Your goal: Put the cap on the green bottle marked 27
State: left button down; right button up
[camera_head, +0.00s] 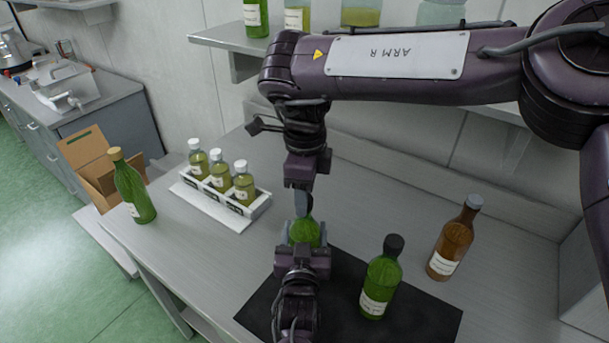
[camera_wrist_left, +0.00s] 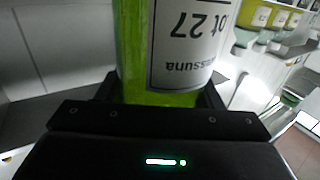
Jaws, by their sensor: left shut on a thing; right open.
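The green bottle (camera_head: 304,233) stands at the middle of the bench, near the black mat, with its lower part hidden by my left gripper (camera_head: 302,256). My left gripper is shut around it. In the left wrist view the bottle (camera_wrist_left: 135,50) shows a white label reading "27", upside down. My right gripper (camera_head: 303,202) points down right over the bottle's top and is open. A small dark piece shows at the bottle's top beside the right fingers; I cannot tell whether it is the cap or part of the gripper.
A dark-capped green bottle (camera_head: 380,280) stands on the black mat (camera_head: 420,318). A brown bottle (camera_head: 452,240) stands behind it. A white rack (camera_head: 258,208) holds three small bottles at left. Another green bottle (camera_head: 132,190) stands at the bench's left edge, by a cardboard box (camera_head: 88,150).

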jog(key=shift+f, duration=0.35)
jog(key=shift+c, duration=0.4)
